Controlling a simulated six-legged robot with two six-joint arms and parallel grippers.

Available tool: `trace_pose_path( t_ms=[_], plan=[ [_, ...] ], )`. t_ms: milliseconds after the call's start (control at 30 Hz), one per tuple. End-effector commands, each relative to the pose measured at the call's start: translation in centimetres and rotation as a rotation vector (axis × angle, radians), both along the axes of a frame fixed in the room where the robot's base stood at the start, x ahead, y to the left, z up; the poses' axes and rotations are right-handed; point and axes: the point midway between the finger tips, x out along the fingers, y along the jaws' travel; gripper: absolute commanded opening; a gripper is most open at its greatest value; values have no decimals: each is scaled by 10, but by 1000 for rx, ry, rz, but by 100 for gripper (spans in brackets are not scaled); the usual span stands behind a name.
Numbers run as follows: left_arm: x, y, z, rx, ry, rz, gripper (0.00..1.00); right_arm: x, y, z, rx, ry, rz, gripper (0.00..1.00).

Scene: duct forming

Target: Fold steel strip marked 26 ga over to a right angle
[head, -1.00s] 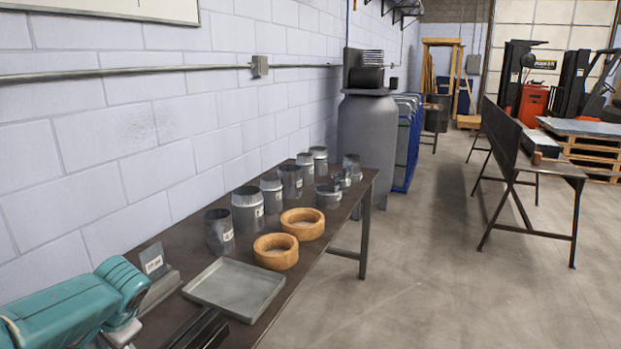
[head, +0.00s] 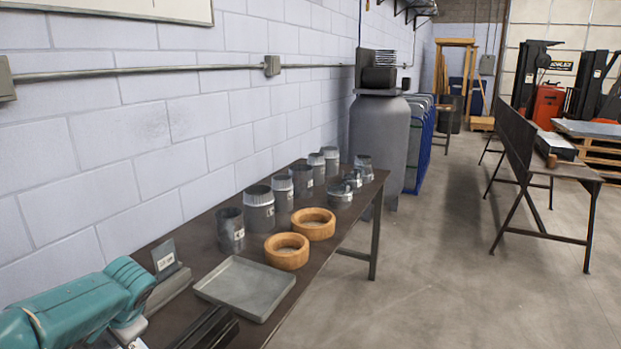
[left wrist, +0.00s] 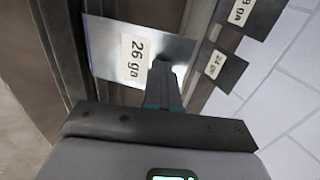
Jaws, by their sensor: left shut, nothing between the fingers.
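The steel strip marked 26 ga (left wrist: 108,48) shows in the left wrist view as a bright sheet with a white label. It stands out from a dark slotted holder; its exact bend angle is hard to tell from here. My left gripper (left wrist: 160,72) is shut and empty, its fingertips over or against the strip's lower right part. I cannot tell whether they touch. In the head view my teal left arm comes in at lower left, with the fingers largely hidden. My right gripper is not in view.
A strip marked 24 ga (left wrist: 232,72) and another labelled strip (left wrist: 262,14) are to the right. In the head view, a grey tray (head: 246,287), two wooden rings (head: 287,261) and several metal duct pieces (head: 258,218) occupy the table. The block wall (head: 120,150) runs behind.

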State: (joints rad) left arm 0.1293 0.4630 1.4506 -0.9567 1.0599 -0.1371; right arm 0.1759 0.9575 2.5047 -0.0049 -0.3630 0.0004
Motion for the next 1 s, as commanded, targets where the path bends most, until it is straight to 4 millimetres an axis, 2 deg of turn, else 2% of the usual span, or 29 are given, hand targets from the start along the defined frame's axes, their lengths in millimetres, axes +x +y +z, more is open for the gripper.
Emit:
trace_pose_path(
  t_ms=[333,733,1000],
  plan=[
    [1,5,2,8,-6,2,0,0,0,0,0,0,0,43],
    [6,18,-8,8,-7,2,0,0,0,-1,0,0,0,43],
    [6,18,-10,7,-4,1,0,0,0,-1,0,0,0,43]
  ],
)
